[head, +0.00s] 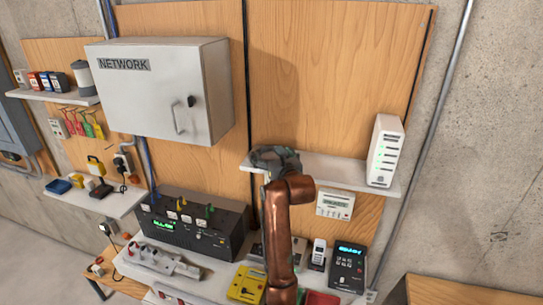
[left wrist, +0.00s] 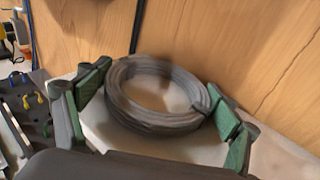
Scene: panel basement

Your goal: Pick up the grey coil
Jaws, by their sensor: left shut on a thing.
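The grey coil (left wrist: 163,121) is a ring of thin cable with dark ties, seen in the left wrist view. It lies between the green-padded fingers of my left gripper (left wrist: 158,98), which is shut on it. A pale shelf surface shows below the coil; I cannot tell whether they touch. In the head view my left gripper (head: 274,158) is at the left end of the small white shelf (head: 335,172). There my arm and gripper hide most of the coil. My right gripper is not in view.
A white router-like box (head: 385,151) stands at the shelf's right end. A small thermostat-like panel (head: 335,204) is below the shelf. The grey NETWORK cabinet (head: 160,90) juts out at upper left. A black device with a green display (head: 190,225) sits lower left.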

